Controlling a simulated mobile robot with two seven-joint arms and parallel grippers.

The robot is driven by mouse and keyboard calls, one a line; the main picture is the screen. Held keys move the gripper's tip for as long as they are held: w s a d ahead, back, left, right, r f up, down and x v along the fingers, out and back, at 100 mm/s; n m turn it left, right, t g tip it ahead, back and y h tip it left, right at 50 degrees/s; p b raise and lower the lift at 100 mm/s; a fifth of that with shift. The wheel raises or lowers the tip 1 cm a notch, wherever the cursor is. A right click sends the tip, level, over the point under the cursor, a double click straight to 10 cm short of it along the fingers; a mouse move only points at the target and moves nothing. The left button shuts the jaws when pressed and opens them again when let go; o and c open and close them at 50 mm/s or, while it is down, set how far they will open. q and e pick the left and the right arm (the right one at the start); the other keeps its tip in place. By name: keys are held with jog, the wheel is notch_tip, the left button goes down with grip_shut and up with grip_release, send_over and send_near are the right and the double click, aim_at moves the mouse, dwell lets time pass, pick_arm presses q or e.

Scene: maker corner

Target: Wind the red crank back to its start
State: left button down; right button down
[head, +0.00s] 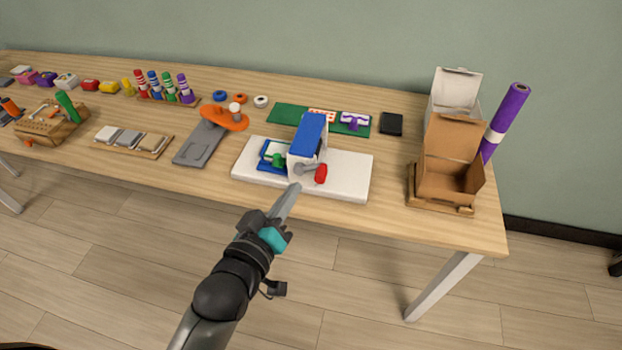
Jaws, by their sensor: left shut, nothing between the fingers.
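The red crank (321,173) is the red knob on a short grey arm at the front of a white and blue machine (309,138). The machine stands on a white base plate (349,178) near the table's front edge. A small green part on a blue piece (267,156) sits at the machine's left. My left gripper (296,187) is shut and empty, its fingertips just in front of the machine, below and left of the red knob. In this view the tips overlap the plate's front edge; I cannot tell whether they touch anything. My right gripper is not in view.
An open cardboard box (449,168) and a purple roll (507,122) stand at the right. A grey tool with an orange top (208,138) lies left of the plate. A green mat (289,115) lies behind. Bare tabletop (390,190) shows right of the plate.

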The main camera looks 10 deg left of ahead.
pick_arm(q)
jog(key=w+d+f+b, duration=0.1)
jog(key=w+f, duration=0.1)
jog(key=w, duration=0.2)
jog(key=w+d+f+m+b, duration=0.1)
jog(key=w+f+b, duration=0.1)
jog(key=w, duration=0.3)
jog(key=shift+w+f+y, duration=0.25)
jog(key=shift+f+y, duration=0.05)
dwell(0.3)
dwell(0.3)
